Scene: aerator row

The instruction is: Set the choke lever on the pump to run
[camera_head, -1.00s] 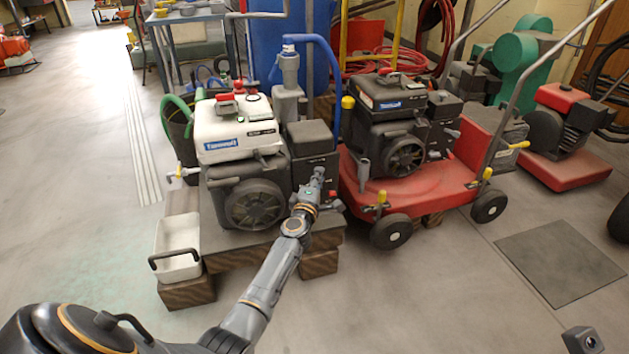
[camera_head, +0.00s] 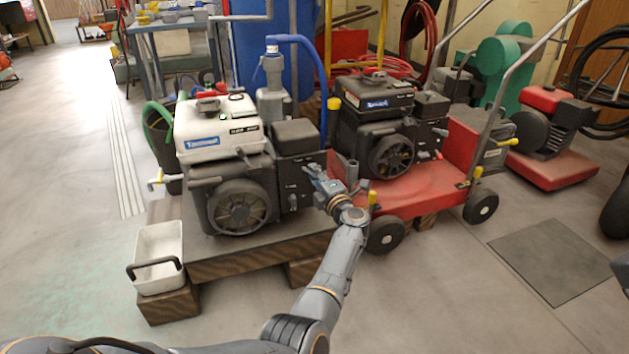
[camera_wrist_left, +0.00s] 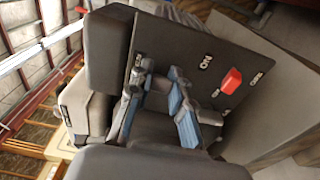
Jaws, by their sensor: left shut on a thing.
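The pump with the white tank (camera_head: 222,125) stands on a wooden pallet, with a dark control panel (camera_head: 297,178) on its right side. My left gripper (camera_head: 312,174) is at the right edge of this panel. In the left wrist view its two blue-padded fingers (camera_wrist_left: 157,100) reach to the panel (camera_wrist_left: 195,50), which carries a red switch (camera_wrist_left: 231,81) and white lettering. The gripper is shut on a small part there, taken as the choke lever; the fingers mostly hide it, and its setting cannot be read.
A red wheeled cart (camera_head: 425,185) with a second dark engine (camera_head: 375,125) stands close to the right of my left gripper. A white bin (camera_head: 158,245) sits at the pallet's left end. The floor in front is clear.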

